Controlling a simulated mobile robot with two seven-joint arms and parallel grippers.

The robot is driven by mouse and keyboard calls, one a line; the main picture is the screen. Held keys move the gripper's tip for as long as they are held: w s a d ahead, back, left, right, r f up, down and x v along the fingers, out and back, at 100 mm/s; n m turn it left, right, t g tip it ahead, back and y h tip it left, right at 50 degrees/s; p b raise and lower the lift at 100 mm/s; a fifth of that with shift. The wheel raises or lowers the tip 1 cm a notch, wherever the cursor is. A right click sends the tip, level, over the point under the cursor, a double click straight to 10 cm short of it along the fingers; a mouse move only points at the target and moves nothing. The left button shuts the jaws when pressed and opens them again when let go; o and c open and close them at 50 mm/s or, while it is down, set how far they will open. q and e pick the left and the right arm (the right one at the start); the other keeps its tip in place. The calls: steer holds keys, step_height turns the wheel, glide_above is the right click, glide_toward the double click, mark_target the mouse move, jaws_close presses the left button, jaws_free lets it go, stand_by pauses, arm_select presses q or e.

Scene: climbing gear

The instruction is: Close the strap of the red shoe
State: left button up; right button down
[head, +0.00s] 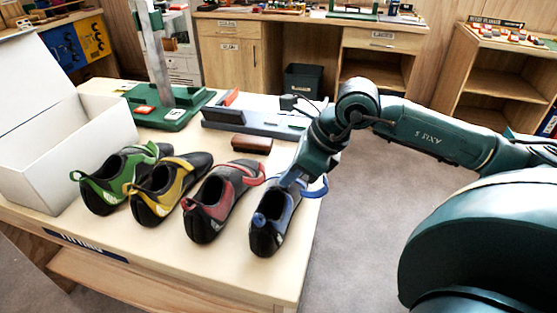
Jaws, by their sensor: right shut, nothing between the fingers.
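The red shoe (196,222) stands on the table, third from the left in a row of shoes, with its toe away from me. Its red strap (250,174) sticks out to the right near the far end, so it looks open. My right gripper (288,181) is shut and empty. It points down at the blue shoe (266,238), to the right of the red shoe, and hides part of it. I cannot tell whether it touches the blue shoe. My left gripper is not in view.
A yellow shoe (148,211) and a green shoe (98,200) stand to the left, beside a white open box (40,165). A brown block (252,144) and a grey tool base (225,119) lie behind. The table's front strip (180,270) is clear.

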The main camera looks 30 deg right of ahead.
steer(key=shift+w+a+r, duration=0.35)
steer(key=shift+w+a, duration=0.2)
steer(key=shift+w, duration=0.05)
steer(key=shift+w+a+p, duration=0.25)
steer(key=shift+w+p, duration=0.05)
steer(key=shift+p, duration=0.05)
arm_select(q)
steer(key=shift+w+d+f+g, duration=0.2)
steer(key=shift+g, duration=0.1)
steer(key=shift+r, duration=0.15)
arm_select(e)
steer(key=shift+r, duration=0.1)
